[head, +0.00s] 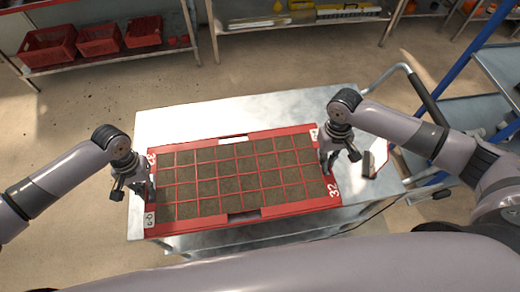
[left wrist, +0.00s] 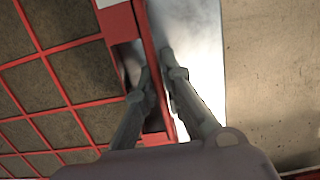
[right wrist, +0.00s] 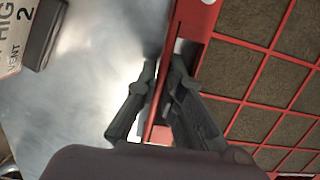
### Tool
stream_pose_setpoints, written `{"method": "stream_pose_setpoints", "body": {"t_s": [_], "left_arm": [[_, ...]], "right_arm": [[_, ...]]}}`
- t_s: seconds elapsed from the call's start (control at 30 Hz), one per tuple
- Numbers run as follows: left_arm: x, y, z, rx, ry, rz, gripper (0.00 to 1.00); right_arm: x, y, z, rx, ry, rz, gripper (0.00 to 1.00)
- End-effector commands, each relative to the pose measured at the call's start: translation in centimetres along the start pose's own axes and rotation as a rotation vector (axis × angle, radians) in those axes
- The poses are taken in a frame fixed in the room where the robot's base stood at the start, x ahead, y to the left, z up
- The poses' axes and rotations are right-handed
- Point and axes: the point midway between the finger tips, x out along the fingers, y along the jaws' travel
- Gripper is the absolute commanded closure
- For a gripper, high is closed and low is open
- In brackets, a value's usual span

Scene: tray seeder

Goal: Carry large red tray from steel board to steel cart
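The large red tray (head: 240,137), with several dark soil-filled cells, lies level over the steel cart (head: 180,118), which has a curved handle at its right. I cannot tell whether the tray rests on the cart top or is slightly above it. My left gripper (head: 148,188) is at the tray's left end; in the left wrist view its fingers (left wrist: 160,75) are closed on both sides of the red rim (left wrist: 152,45). My right gripper (head: 325,160) is at the right end; in the right wrist view its fingers (right wrist: 163,75) pinch the rim (right wrist: 192,25).
A small dark block with a label (head: 375,160) lies on the cart top right of the tray. A blue-framed trolley (head: 470,112) stands at the right. Shelves with red crates (head: 48,46) are at the back left. The floor behind the cart is clear.

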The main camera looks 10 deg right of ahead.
Motion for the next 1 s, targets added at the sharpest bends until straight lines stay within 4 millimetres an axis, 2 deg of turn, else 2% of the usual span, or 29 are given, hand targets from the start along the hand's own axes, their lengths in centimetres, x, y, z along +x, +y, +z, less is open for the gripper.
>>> {"method": "stream_pose_setpoints", "body": {"t_s": [0.23, 0.57, 1.0], "left_arm": [[-0.1, 0.0, 0.0, 0.000, -0.001, 0.000, 0.75], [-0.4, 0.1, 0.1, 0.002, 0.000, 0.002, 0.75], [-4.4, 0.1, 0.7, 0.002, 0.000, 0.002, 0.75]], "right_arm": [[-0.1, 0.0, 0.0, 0.000, 0.000, 0.000, 0.74], [-0.4, -0.1, 0.0, -0.001, 0.001, -0.002, 0.74], [-4.5, -0.1, 0.6, 0.000, 0.001, -0.002, 0.74]]}}
